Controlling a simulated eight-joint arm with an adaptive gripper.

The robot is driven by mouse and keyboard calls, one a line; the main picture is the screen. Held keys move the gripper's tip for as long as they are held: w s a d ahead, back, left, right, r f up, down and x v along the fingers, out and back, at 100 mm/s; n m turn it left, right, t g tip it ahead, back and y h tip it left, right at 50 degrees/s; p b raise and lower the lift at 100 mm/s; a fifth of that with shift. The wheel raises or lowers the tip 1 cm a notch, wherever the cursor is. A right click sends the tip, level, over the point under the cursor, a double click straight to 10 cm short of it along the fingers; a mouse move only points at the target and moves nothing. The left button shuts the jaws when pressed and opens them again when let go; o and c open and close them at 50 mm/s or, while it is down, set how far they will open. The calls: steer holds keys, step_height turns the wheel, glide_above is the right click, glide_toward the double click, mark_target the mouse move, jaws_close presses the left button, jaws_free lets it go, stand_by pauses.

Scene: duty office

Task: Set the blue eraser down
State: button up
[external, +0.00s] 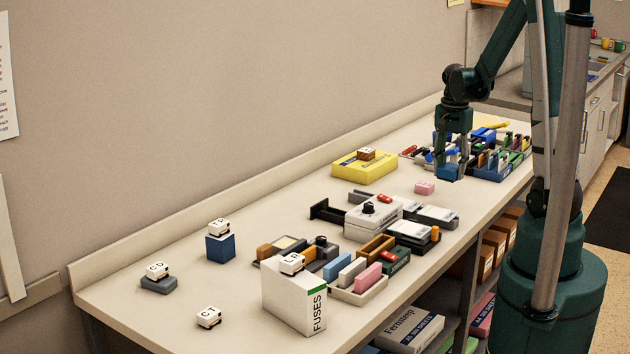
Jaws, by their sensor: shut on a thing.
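The blue eraser (448,173) is a small blue block at the far part of the long cream counter (240,288). My gripper (452,172) points straight down over the counter and is shut on the blue eraser. The fingers partly cover it. I cannot tell whether its underside touches the counter or hangs just above it.
A pink block (424,187) lies just left of my gripper. A blue-edged organizer (492,174) with several items stands close on the right. A yellow box (364,168) is at the left. Nearer are a white box (373,216), an eraser tray (360,296) and a FUSES box (293,299).

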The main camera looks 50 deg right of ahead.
steer(key=w+a+n, duration=0.2)
steer(key=w+a, duration=0.8)
steer(key=w, duration=0.4)
steer(key=w+a+n, duration=0.3)
steer(key=w+a, duration=0.7)
steer(key=w, duration=0.4)
steer(key=w+a+n, duration=0.1)
steer(key=w+a, duration=0.3)
steer(key=a, duration=0.7)
steer(key=w+a+n, duration=0.2)
steer(key=w+a, duration=0.3)
steer(key=a, duration=0.7)
steer(key=w+a+n, duration=0.1)
steer(key=w+a, duration=0.4)
steer(key=a, duration=0.7)
steer(key=shift+a+n, duration=0.25)
steer(key=shift+n, duration=0.05)
steer(key=shift+f, duration=3.05)
steer(key=shift+f, duration=0.15)
steer(key=shift+f, duration=1.75)
